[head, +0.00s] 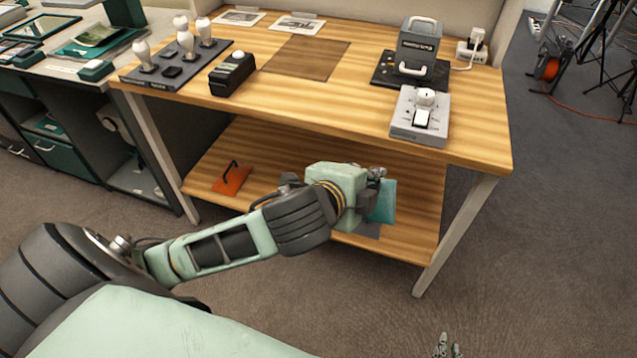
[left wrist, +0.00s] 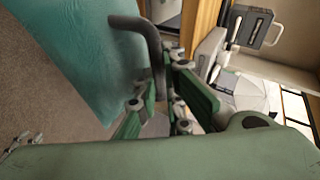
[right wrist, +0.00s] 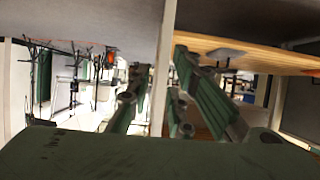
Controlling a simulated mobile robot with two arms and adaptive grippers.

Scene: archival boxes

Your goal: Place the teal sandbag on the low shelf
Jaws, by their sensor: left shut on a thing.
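The teal sandbag (head: 383,206) hangs at the end of my left arm, over the right part of the low shelf (head: 280,193). In the left wrist view the teal sandbag (left wrist: 75,45) fills the upper left, and its dark handle (left wrist: 150,40) runs between the fingers of my left gripper (left wrist: 158,98), which is shut on it. In the head view my arm hides part of the bag; I cannot tell whether it touches the shelf. My right gripper (head: 448,347) is at the bottom edge of the head view; in the right wrist view its fingers (right wrist: 165,90) are apart and empty.
An orange sandbag (head: 231,178) with a dark handle lies on the shelf's left part. A grey patch (head: 368,231) shows below the teal bag. The tabletop (head: 340,100) overhangs the shelf, and a pale leg (head: 455,235) stands at the right front corner.

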